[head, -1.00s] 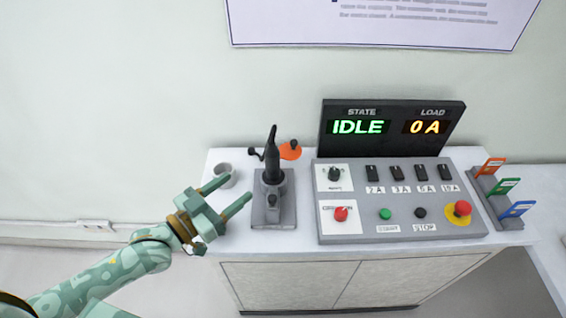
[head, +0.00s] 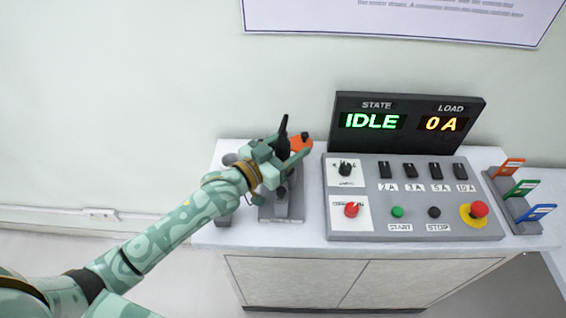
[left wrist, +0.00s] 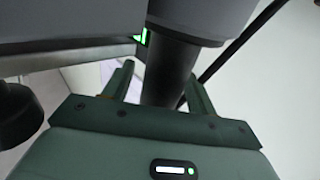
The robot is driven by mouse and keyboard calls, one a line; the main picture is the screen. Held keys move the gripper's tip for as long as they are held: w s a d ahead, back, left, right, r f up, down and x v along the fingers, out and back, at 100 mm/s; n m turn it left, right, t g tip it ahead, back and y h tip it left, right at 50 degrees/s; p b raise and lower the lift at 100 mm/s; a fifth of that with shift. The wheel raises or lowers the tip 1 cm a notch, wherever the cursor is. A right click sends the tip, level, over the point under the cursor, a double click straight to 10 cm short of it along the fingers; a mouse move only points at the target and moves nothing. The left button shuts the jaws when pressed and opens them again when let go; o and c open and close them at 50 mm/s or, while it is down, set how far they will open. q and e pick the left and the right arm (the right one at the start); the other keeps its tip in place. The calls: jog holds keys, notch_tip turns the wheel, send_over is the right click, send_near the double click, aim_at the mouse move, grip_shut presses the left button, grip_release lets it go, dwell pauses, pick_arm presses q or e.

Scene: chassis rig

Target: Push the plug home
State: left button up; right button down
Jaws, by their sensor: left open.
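The black plug (head: 283,130) stands upright in the grey socket stand (head: 284,212) left of the control panel. Its lower part is hidden behind my left gripper (head: 290,149), which is at the plug. In the left wrist view, a dark upright cylinder (left wrist: 168,75), apparently the plug's body, stands between the two fingers of the left gripper (left wrist: 158,80). The fingers are open, with one on each side of it. How deep the plug sits cannot be seen. My right gripper is not in view.
The control panel (head: 412,222) with its IDLE / 0 A display (head: 405,122) is just right of the stand. An orange disc (head: 301,143) is close behind the fingers. A grey cup (head: 229,159) stands left, partly hidden. Coloured tags (head: 525,188) stand far right.

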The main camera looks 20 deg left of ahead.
pick_arm(q)
jog(key=c, duration=1.2)
grip_shut()
jog(key=shift+r, duration=0.1)
